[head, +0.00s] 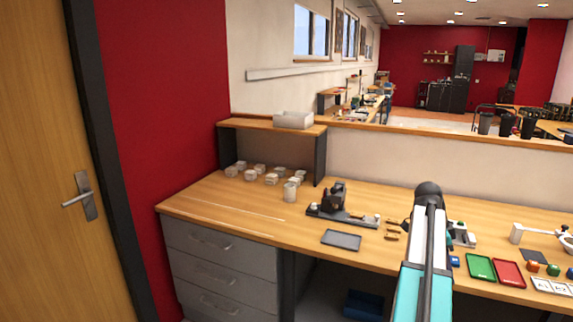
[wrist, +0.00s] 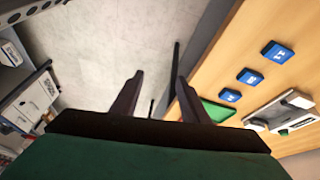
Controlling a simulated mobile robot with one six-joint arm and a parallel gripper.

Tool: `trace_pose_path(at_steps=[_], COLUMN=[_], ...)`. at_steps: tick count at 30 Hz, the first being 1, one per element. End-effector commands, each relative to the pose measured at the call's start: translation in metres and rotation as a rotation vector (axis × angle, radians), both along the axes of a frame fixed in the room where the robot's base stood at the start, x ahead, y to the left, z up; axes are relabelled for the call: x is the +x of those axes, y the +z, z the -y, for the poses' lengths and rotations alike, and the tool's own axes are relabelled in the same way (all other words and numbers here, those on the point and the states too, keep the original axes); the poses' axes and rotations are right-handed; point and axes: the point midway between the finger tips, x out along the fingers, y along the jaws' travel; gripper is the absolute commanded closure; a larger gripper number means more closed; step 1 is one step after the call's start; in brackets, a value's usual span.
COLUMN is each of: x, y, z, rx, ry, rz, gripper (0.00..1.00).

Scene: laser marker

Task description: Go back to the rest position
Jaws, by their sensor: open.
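My gripper (wrist: 158,82) is open in the wrist view, with its two dark fingers apart. Nothing is between the fingers; only the pale floor shows behind them. In the head view my arm reaches over the right part of the wooden workbench (head: 240,210), and the gripper itself cannot be made out there. In the wrist view the bench edge runs just right of the fingers, and the gripper touches nothing that I can see.
Blue labelled blocks (wrist: 277,52) and a green tray (wrist: 218,111) lie on the bench beside my gripper. A red tray (head: 509,273), a dark grey tray (head: 341,241), a black fixture (head: 337,198) and several white cups (head: 271,179) stand around the bench. The left front bench area is clear.

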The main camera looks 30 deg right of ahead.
Motion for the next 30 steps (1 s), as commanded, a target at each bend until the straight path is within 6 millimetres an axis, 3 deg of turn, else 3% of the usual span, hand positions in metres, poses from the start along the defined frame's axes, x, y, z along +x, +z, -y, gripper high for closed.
trace_pose_path(at_steps=[6, 15, 22, 30], x=[0.052, 0.097, 0.115, 0.118], y=[-0.064, -0.149, -0.211, -0.280], z=[-0.053, -0.137, -0.205, -0.285], rx=[0.074, 0.169, 0.242, 0.332], ry=[0.111, 0.256, 0.380, 0.550], rz=[-0.060, -0.137, -0.194, -0.263], gripper=[0.59, 0.59, 0.59, 0.59])
